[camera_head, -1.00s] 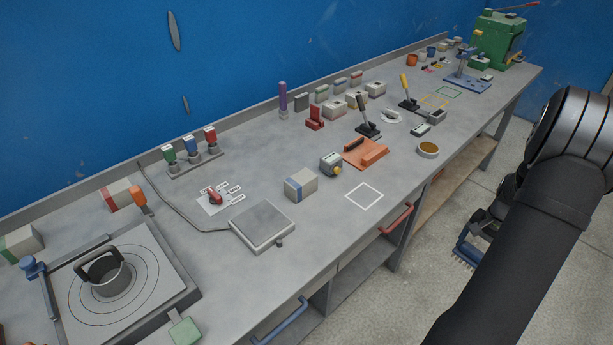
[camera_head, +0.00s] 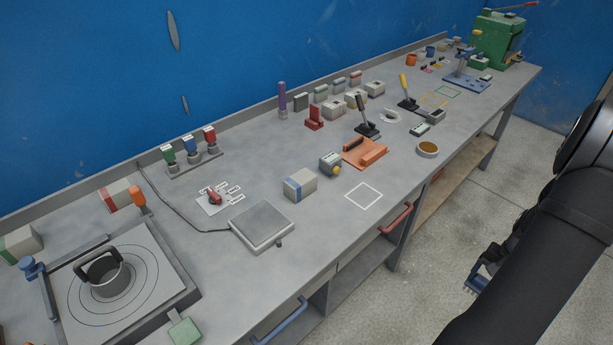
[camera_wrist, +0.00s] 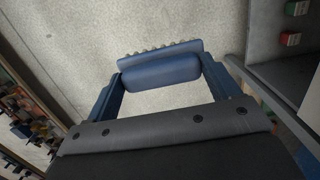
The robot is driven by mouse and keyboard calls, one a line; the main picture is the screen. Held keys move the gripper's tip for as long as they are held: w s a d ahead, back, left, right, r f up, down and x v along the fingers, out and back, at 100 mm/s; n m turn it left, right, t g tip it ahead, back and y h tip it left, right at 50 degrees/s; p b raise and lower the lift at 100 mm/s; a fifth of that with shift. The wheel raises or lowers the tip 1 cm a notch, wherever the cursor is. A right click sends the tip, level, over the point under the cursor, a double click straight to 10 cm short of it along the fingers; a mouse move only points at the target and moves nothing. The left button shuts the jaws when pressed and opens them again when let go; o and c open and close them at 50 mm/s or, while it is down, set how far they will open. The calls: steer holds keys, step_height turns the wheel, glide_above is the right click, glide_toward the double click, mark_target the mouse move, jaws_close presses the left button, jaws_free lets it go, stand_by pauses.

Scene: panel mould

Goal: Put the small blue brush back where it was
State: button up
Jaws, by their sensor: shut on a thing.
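The small blue brush (camera_wrist: 160,70) is held between the two blue fingers of my gripper (camera_wrist: 162,80) in the wrist view. Its bristles point away from the palm, and pale concrete floor lies behind it. In the head view my gripper (camera_head: 478,272) is at the right, out over the floor in front of the bench and away from the bench top. Only a little of the brush (camera_head: 471,288) shows there, below my gripper. The arm hides part of the gripper.
The long grey bench (camera_head: 330,225) runs diagonally with many items on it. A white square outline (camera_head: 364,195) on it is empty, beside a grey block with a blue band (camera_head: 300,184). A red handle (camera_head: 396,218) and a blue handle (camera_head: 280,322) stick out from its front.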

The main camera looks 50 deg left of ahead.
steer(key=s+a+r+n, duration=0.2)
steer(key=a+r+n, duration=0.3)
steer(key=a, duration=0.4)
steer(key=s+a+r+n, duration=0.1)
steer(key=a+r+n, duration=0.3)
steer(key=a+r, duration=0.35)
steer(key=s+a+r+n+t+h, duration=0.1)
steer(key=s+a+r+n, duration=0.8)
steer(key=s+a+r, duration=0.4)
steer(key=shift+s+a+f, duration=0.6)
steer(key=shift+a+f, duration=1.4)
steer(key=shift+f, duration=0.05)
steer(key=shift+s+a+f, duration=0.65)
steer(key=shift+a+f, duration=1.35)
steer(key=shift+s+a+f, duration=0.6)
steer(key=shift+a+f, duration=1.4)
steer(key=shift+f, duration=0.05)
steer(key=shift+f, duration=0.1)
steer(key=o, duration=0.9)
